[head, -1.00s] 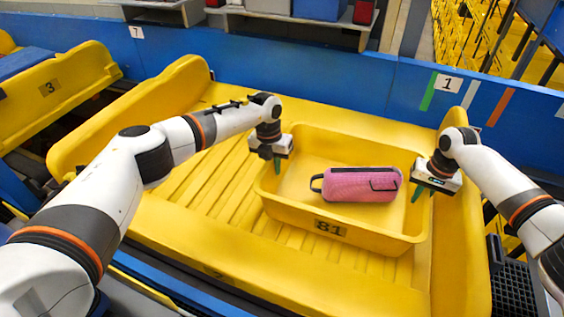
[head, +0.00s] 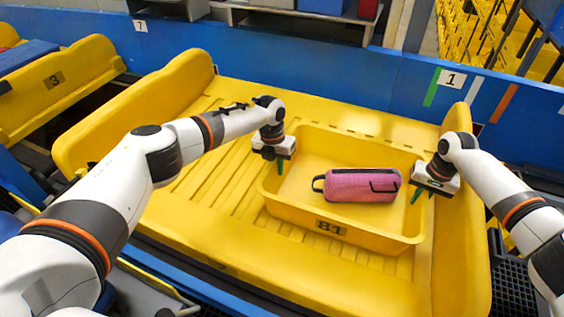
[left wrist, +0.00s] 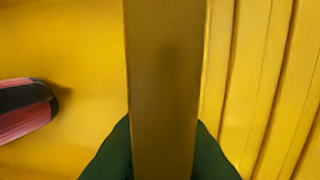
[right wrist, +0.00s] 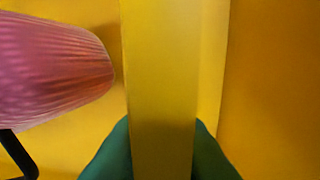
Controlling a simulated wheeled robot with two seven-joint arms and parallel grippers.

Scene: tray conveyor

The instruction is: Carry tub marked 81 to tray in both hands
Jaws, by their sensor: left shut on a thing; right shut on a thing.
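The yellow tub marked 81 (head: 375,238) is over the ribbed bed of the yellow tray (head: 190,200), towards its right end. I cannot tell whether its base touches the bed. A pink pouch with a black handle (head: 362,185) lies inside the tub. My left gripper (head: 280,168) is shut on the tub's left wall, which stands between its green fingers in the left wrist view (left wrist: 163,150). My right gripper (head: 417,192) is shut on the tub's right wall, also between the fingers in the right wrist view (right wrist: 160,150).
The tray's raised right end (head: 460,240) is close beside my right gripper. A blue wall (head: 330,75) with a label 1 runs behind. Another yellow tray marked 3 (head: 85,75) is at the far left. The tray's left half is bare.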

